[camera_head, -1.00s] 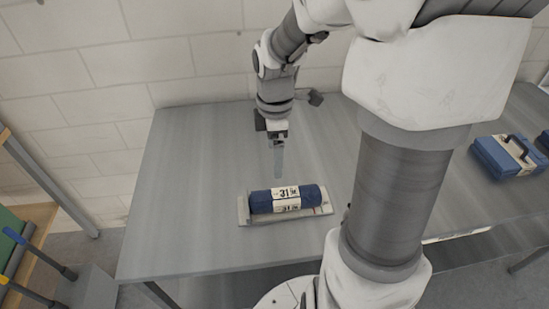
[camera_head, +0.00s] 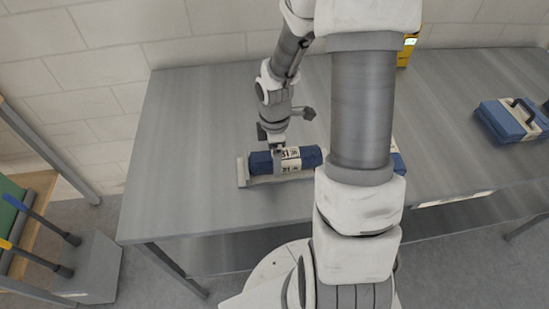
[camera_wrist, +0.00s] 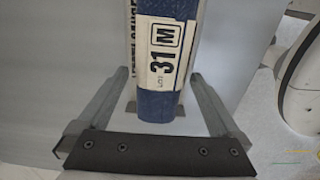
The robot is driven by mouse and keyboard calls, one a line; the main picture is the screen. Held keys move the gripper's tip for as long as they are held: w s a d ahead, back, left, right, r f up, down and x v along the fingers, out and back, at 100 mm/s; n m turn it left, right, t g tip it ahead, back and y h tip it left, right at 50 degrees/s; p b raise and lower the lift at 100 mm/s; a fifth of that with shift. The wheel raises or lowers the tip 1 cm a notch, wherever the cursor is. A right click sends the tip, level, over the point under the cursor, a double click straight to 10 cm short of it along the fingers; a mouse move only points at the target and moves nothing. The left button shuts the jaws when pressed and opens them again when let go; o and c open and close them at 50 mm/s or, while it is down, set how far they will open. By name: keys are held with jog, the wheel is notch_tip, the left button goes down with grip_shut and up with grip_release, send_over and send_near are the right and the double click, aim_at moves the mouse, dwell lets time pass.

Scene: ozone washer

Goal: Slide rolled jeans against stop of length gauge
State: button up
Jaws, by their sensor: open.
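The rolled jeans (camera_head: 314,156), a dark blue roll with a cream label, lie lengthwise on the pale length gauge (camera_head: 242,172). The gauge's raised left end stands close to the roll's left end; I cannot tell whether they touch. My gripper (camera_head: 279,153) is open and low over the roll, left of its middle. In the wrist view, the gripper (camera_wrist: 160,76) has one finger on each side of the jeans (camera_wrist: 157,108), whose label reads 31 M. No clear grip contact shows. A strip of the gauge (camera_wrist: 130,45) shows left of the roll. My arm hides the gauge's right end.
A blue case (camera_head: 502,122) with a handle lies on the grey table (camera_head: 190,130) at right. Another blue thing (camera_head: 397,160) is partly hidden behind my arm. A yellow device (camera_head: 407,45) stands at the back. The table left of the gauge is clear.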

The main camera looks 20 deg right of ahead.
jog(key=shift+f, duration=0.6)
grip_shut()
jog(key=shift+w+a, duration=0.25)
jog(key=shift+a, duration=0.4)
grip_release()
jog(key=shift+a, duration=0.2)
jog(key=shift+d, duration=0.15)
jog(key=shift+r, duration=0.1)
